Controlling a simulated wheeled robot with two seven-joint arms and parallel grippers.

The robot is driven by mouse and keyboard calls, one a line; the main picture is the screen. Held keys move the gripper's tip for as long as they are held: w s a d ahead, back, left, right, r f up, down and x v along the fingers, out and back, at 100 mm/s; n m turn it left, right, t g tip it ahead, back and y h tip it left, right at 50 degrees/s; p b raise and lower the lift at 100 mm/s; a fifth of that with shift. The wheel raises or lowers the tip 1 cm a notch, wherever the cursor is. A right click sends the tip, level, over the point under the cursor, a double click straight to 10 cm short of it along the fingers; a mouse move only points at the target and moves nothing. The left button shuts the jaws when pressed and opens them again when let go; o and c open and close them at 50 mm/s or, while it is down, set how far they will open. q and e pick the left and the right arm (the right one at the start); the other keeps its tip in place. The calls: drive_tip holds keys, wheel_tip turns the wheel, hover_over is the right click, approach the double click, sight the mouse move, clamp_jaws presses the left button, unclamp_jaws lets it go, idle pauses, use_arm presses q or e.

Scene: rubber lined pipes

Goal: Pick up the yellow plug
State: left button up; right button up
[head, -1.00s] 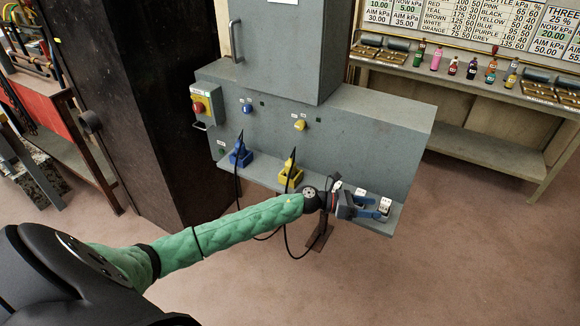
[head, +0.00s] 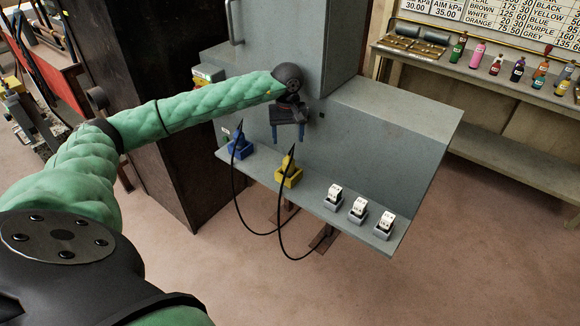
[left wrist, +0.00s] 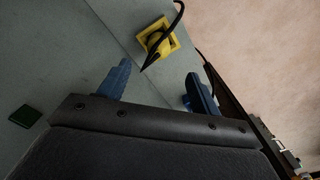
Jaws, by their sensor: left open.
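The yellow plug (head: 290,165) sits in a yellow socket on the grey cabinet's ledge, with a black cable running from its top and looping below the ledge. It also shows in the left wrist view (left wrist: 158,40), beyond the fingertips. My left gripper (head: 287,138) hangs above the plug with its blue fingers pointing down, apart and empty. My right gripper is not in view.
A blue plug (head: 238,147) with its own cable stands left of the yellow one. Several white switch blocks (head: 358,209) line the ledge (head: 312,188) to the right. The cabinet's back panel rises close behind my gripper. A bench with bottles (head: 478,55) stands far right.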

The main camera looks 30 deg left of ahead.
sight(289, 159)
use_arm(q)
drive_tip(key=shift+a+f, duration=0.1)
drive_tip(key=shift+f, duration=0.25)
wheel_tip(289, 159, down, 3)
drive_tip(key=shift+s+r+p, duration=0.1)
drive_tip(key=shift+p, duration=0.65)
wheel_tip(289, 159, down, 3)
drive_tip(key=shift+r+p, duration=0.2)
drive_tip(key=shift+p, duration=0.1)
drive_tip(key=f, duration=0.1)
drive_tip(key=f+p, duration=0.1)
drive_tip(key=f, duration=0.1)
drive_tip(key=f+p, duration=0.1)
drive_tip(key=f, duration=0.1)
drive_tip(key=shift+w, duration=0.25)
drive_tip(key=shift+f+p, duration=0.3)
drive_tip(key=shift+f, duration=0.05)
drive_tip(key=c, duration=1.1)
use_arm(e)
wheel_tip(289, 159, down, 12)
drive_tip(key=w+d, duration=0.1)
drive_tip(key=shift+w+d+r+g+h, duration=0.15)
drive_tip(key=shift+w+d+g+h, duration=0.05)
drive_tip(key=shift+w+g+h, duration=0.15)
